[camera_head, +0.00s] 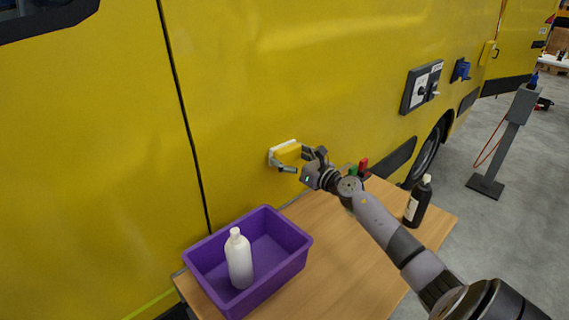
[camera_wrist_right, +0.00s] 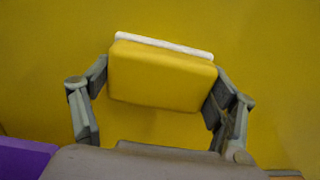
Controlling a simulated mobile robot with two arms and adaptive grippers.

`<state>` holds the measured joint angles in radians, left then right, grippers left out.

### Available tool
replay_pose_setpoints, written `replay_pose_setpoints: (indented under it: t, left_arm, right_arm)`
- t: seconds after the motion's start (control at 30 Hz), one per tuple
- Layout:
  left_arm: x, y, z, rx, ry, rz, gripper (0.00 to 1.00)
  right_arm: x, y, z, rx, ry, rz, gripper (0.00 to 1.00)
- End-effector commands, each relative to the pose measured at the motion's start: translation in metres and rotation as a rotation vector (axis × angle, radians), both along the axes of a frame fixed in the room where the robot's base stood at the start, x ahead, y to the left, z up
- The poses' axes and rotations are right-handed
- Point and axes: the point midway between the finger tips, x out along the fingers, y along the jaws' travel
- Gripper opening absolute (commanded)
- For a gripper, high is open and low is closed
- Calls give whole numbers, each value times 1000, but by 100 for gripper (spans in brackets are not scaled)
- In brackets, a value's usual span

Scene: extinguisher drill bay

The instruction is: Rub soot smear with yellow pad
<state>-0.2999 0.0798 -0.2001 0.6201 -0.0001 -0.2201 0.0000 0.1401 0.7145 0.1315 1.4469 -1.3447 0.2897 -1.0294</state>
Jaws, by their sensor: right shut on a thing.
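The yellow pad (camera_head: 289,151) has a white layer on its far side. It is held up against or very close to the yellow van side (camera_head: 240,90), white side towards the panel; I cannot tell for sure that it touches. My right gripper (camera_head: 296,160) is shut on the pad, one finger on each side. The right wrist view also shows the pad (camera_wrist_right: 162,78) between the two grey fingers, with the white layer along its top edge. I see no soot smear; the pad and gripper cover part of the panel. My left gripper is not in view.
A wooden table (camera_head: 335,275) stands below, with a purple bin (camera_head: 290,261) holding a white bottle (camera_head: 239,260). A dark bottle (camera_head: 418,202) and a red and a green object (camera_head: 363,165) are near my right arm. A switch panel (camera_head: 421,87) is on the van.

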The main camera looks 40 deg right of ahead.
Motion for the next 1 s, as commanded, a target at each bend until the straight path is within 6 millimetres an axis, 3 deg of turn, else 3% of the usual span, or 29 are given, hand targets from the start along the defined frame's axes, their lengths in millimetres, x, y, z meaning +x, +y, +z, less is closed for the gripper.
replay_pose_setpoints:
  t: [0.17, 0.53, 1.0]
  left_arm:
    - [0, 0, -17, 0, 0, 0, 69]
    - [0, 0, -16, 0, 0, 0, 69]
    - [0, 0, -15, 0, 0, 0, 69]
  right_arm:
    - [1, -16, -2, -3, -2, -1, 57]
    - [-1, -18, 0, 0, 0, 0, 57]
    - [-47, -21, -1, -1, 2, 1, 57]
